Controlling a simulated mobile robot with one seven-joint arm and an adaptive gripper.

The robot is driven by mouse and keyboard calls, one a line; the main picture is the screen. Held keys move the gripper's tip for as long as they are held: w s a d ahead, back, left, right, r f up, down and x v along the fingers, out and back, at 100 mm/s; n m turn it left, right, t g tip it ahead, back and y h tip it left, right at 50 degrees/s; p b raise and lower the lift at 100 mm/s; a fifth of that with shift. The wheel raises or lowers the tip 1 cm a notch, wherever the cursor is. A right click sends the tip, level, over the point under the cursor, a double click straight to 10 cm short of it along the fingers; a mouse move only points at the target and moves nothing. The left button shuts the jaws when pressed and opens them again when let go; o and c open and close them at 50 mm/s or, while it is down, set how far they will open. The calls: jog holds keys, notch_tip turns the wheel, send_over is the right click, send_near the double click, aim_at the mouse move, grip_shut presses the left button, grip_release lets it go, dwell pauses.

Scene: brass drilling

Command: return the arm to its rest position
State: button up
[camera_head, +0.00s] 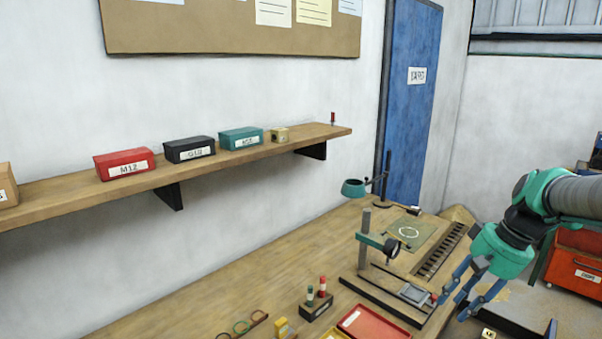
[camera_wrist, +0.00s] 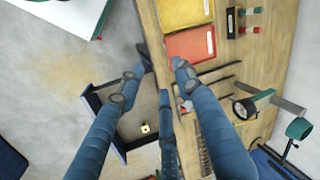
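My gripper (camera_head: 452,308) hangs at the lower right in the head view, off the front edge of the workbench (camera_head: 240,300). Its blue fingers point downward and stand apart. In the wrist view my gripper (camera_wrist: 159,70) also shows spread fingers with nothing between them. The bench's front edge runs below the fingers there. My arm reaches in from the right edge of the head view, bent at the wrist. Whether a fingertip touches the bench edge cannot be told.
A drill stand (camera_head: 364,245) and a slotted rack (camera_head: 440,252) stand on the bench near my gripper. A red tray (camera_head: 372,325) lies nearer. A small brass-coloured block (camera_wrist: 146,128) sits in a dark-framed area beyond the bench edge. A red cabinet (camera_head: 575,262) stands at right.

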jog(key=s+a+n+t+h, duration=0.1)
jog(key=s+a+t, duration=0.1)
jog(key=s+a, duration=0.5)
jog(key=s+a+n+t+h, duration=0.2)
jog(key=s+a, duration=0.5)
jog(key=s, duration=0.5)
jog(key=shift+r, duration=0.45)
jog(key=shift+s, duration=0.1)
